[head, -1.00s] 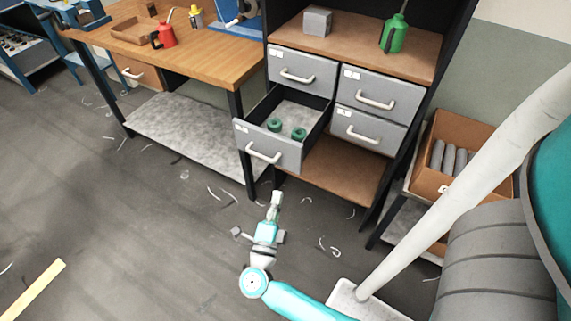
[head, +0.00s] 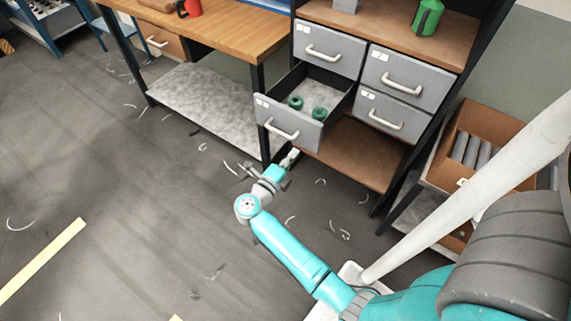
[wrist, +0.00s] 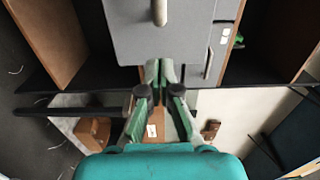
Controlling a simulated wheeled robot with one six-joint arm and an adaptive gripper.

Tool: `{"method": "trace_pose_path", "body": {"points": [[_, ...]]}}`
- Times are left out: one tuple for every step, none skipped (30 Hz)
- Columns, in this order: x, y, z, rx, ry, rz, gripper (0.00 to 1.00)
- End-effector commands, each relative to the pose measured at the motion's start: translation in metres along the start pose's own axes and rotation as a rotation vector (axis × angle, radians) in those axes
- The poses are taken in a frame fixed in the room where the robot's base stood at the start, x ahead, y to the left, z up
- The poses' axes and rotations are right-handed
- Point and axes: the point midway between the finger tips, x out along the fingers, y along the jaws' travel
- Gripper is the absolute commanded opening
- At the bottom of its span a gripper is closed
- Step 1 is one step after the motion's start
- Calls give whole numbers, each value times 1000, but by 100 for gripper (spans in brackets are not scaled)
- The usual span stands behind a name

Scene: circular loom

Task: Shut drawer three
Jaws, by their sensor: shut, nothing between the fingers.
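The lower-left drawer (head: 291,125) of the grey cabinet is pulled out, and its label is too small to read. Two green ring-like parts (head: 319,113) lie inside it. Its pale handle (head: 281,129) is on the front panel. My gripper (head: 293,154) is shut and empty, just below and in front of that panel in the head view. In the wrist view, my shut fingertips (wrist: 161,67) overlap the edge of a grey drawer front (wrist: 160,35), with a handle (wrist: 159,12) beyond. I cannot tell whether they touch it.
The upper-left drawer (head: 328,50), upper-right drawer (head: 405,77) and lower-right drawer (head: 392,117) are shut. A wooden bench (head: 226,36) stands to the left. A brown box of grey cylinders (head: 458,178) is at the right. The floor in front is mostly open.

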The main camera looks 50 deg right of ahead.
Motion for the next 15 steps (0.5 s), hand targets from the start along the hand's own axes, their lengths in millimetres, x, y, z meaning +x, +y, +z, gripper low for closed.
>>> {"method": "trace_pose_path", "body": {"points": [[10, 0, -1, 0, 4, 0, 0], [16, 0, -1, 0, 5, 0, 0], [22, 0, -1, 0, 3, 0, 0], [27, 0, -1, 0, 4, 0, 0], [32, 0, -1, 0, 3, 0, 0], [38, 0, -1, 0, 3, 0, 0], [42, 0, -1, 0, 3, 0, 0], [46, 0, -1, 0, 2, 0, 0], [51, 0, -1, 0, 2, 0, 0], [54, 0, 0, 0, 2, 0, 0], [57, 0, 0, 0, 1, 0, 0], [60, 0, 0, 0, 0, 0, 0], [62, 0, 0, 0, 1, 0, 0], [63, 0, 0, 0, 1, 0, 0], [65, 0, 0, -1, 1, 0, 0]]}}
